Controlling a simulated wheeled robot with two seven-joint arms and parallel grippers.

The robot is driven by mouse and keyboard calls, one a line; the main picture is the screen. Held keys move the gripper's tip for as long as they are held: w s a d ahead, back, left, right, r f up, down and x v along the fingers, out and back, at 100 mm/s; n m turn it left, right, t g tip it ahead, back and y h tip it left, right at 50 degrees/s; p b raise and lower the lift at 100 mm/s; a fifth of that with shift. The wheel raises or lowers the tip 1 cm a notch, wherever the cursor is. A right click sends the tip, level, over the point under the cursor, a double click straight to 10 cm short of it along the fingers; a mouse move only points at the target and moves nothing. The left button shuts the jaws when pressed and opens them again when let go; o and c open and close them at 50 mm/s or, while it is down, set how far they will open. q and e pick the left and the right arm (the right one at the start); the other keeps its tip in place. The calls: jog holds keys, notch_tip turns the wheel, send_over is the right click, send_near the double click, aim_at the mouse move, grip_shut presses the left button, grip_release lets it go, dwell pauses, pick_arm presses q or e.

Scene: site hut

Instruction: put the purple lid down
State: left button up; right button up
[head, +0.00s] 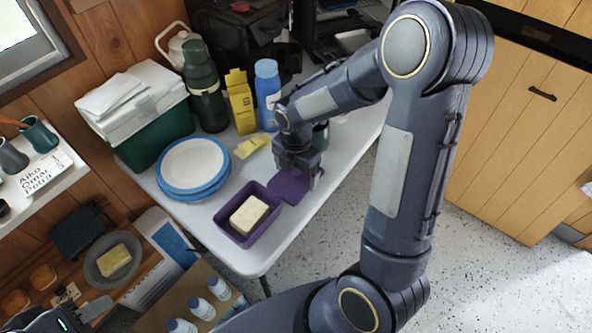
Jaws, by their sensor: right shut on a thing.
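The purple lid (284,188) is at the front edge of the white table, just right of the purple tub. My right gripper (300,174) is over the lid, pointing down, and shut on it. The gripper hides part of the lid. I cannot tell whether the lid touches the table top. The purple tub (237,235) stands uncovered with a pale block (249,215) inside. Part of my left gripper (92,311) shows in the bottom left corner; its finger opening is not clear.
On the white table (233,261) are blue-rimmed plates (194,167), a green and white cooler (152,138), a dark green flask (205,90), a yellow carton (240,103), a blue bottle (267,90) and yellow notes (250,146). White bottles (201,309) stand lower, in front.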

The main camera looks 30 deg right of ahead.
aim_at(296, 173)
jog(key=o, duration=0.7)
jog(key=shift+o, duration=0.2)
jog(key=shift+r, duration=0.25)
jog(key=s+r+m+t+y+p, duration=0.1)
jog(key=s+r+m, duration=0.1)
jog(key=r, duration=0.5)
jog(key=s+r+m+p, duration=0.1)
jog(key=s+r+m, duration=0.15)
jog(key=r, duration=0.45)
jog(key=s+a+r+m+t+y, duration=0.1)
jog(key=s+a+m+t, duration=0.1)
jog(key=s+m, duration=0.4)
jog(key=s+a+r+m+t+y, duration=0.1)
jog(key=s+m, duration=0.5)
jog(key=m, duration=0.7)
jog(key=shift+s+a+r+m+t+y, duration=0.25)
jog(key=shift+a+m+t+y, duration=0.15)
jog(key=shift+a+t, duration=0.3)
